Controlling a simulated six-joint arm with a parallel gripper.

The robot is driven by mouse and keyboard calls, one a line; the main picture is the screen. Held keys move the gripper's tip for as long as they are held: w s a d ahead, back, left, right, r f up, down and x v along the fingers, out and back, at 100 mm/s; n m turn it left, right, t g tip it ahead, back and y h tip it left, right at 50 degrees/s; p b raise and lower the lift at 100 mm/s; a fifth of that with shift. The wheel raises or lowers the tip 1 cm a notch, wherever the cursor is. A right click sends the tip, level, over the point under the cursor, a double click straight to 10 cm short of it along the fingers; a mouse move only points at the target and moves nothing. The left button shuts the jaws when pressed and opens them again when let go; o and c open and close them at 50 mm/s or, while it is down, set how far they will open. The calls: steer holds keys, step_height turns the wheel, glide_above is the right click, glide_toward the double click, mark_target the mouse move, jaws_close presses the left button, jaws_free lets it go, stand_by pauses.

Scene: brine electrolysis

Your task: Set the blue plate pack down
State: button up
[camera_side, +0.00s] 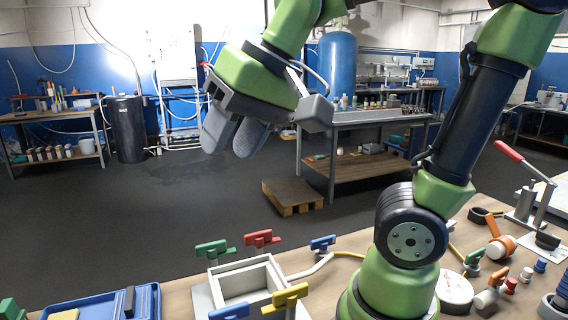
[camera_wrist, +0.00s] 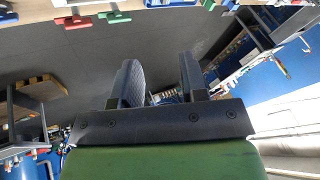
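My gripper (camera_side: 230,143) is high above the floor at the upper middle of the side view, well above the bench. Its two grey fingers are apart with nothing between them; the gap also shows in the wrist view (camera_wrist: 159,78). A blue-handled piece (camera_side: 322,243) stands at the right of a white open-topped box (camera_side: 246,282), by a pale tube. Another blue handle (camera_side: 229,312) shows at the box's front, cut by the picture edge. I cannot tell which of these is the blue plate pack.
Green (camera_side: 213,248), red (camera_side: 262,238) and yellow (camera_side: 290,296) handles stand around the box. A blue tray (camera_side: 80,306) with a dark block (camera_side: 130,301) lies at the left. A red-handled lever press (camera_side: 528,200) and small bottles stand right of my arm.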

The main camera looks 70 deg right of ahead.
steer(key=s+f+t, duration=0.1)
steer(key=s+f, duration=0.1)
steer(key=s, duration=0.4)
steer(key=shift+s+d+f+n+t, duration=0.25)
steer(key=shift+f+n+t, duration=0.05)
steer(key=shift+f+n, duration=0.1)
